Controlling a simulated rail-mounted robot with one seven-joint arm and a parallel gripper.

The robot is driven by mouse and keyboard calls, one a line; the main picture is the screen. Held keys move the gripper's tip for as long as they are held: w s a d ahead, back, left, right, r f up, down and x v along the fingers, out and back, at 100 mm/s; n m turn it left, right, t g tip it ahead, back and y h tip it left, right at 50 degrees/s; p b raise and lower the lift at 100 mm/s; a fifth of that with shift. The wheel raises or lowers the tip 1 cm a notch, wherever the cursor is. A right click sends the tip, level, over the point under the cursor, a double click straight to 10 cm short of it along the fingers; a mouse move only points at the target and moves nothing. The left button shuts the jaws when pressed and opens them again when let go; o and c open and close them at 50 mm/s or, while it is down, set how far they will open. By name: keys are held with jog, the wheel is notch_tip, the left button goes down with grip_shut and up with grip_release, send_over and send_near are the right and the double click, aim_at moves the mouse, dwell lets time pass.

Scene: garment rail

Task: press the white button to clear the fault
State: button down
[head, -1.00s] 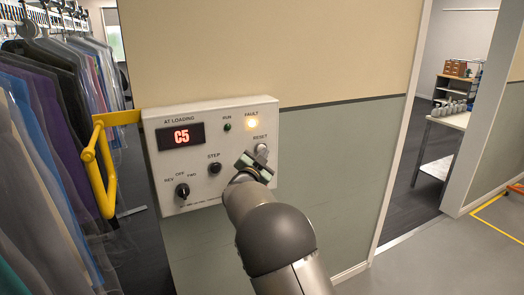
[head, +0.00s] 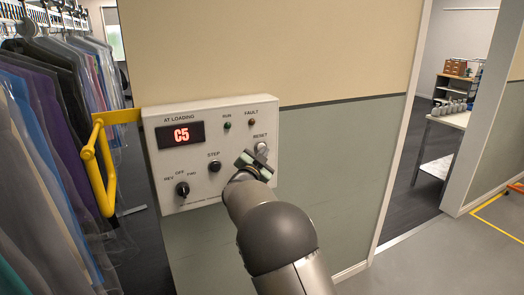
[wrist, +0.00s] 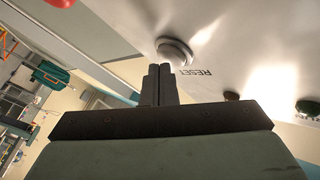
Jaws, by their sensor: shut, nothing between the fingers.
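The white RESET button (head: 261,148) is on the right side of the pale control box (head: 170,200) on the wall. In the wrist view the button (wrist: 175,50) is a round white dome just beyond my fingertips. My gripper (head: 255,163) is shut and empty, just below the button in the head view. In the wrist view its closed fingers (wrist: 160,72) point at the button's near edge. I cannot tell whether they touch it. The FAULT lamp (head: 251,126) above the button looks dark. The display (head: 181,135) reads C5 in red.
The box also has a RUN lamp (head: 227,125), a black STEP button (head: 214,166) and a rotary switch (head: 182,189). A yellow bar (head: 104,165) and hanging garments (head: 50,140) are to the left. A doorway (head: 435,130) opens to the right.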

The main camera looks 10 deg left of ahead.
jog(key=shift+s+d+b, duration=0.3)
jog(key=shift+s+b, duration=0.1)
jog(key=shift+s, duration=0.15)
jog(key=s+d+b, duration=0.1)
jog(key=s+b, duration=0.1)
jog(key=s+d+b, duration=0.1)
jog(key=s, duration=0.1)
jog(key=shift+s+d+b, duration=0.1)
jog(key=shift+d+b, duration=0.2)
jog(key=shift+d, duration=0.05)
